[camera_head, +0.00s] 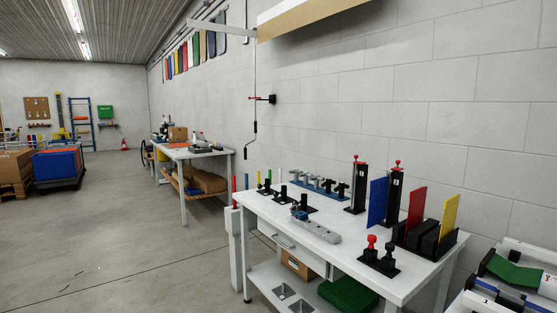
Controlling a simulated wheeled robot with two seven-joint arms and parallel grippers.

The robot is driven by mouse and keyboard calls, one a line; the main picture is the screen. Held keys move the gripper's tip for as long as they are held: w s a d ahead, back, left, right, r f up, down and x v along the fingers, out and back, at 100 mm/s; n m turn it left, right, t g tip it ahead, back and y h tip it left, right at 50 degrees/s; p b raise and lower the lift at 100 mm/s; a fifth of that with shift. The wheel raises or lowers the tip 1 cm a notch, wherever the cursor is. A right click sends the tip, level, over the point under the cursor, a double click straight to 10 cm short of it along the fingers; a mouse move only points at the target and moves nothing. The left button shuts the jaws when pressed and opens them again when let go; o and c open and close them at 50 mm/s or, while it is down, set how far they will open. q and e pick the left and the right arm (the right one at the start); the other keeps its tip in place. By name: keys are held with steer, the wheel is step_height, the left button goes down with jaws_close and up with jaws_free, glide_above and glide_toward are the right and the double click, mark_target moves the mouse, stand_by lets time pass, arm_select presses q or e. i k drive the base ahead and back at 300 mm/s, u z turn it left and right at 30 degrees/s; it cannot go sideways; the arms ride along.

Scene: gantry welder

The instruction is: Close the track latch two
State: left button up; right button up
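I cannot pick out a track latch with certainty. A white worktable (388,275) stands at the right against the block wall. On it, a small grey metal device (316,228) with a blue and dark part at its left end lies near the front edge. Behind it is a blue-grey rack (320,184) with several dark clamp-like pieces; they are too small to tell open from closed. Neither of my grippers is in view.
The table also holds black posts with red knobs (357,187), a black holder with coloured plates (430,240) and a red-knobbed block (379,257). White-and-black equipment with a green piece (514,271) stands at the right edge. Open floor (120,230) lies left, before another workbench (190,152).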

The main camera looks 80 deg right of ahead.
mark_target(398, 162)
steer(key=u, duration=0.1)
steer(key=k, duration=1.2)
steer(key=z, duration=1.65)
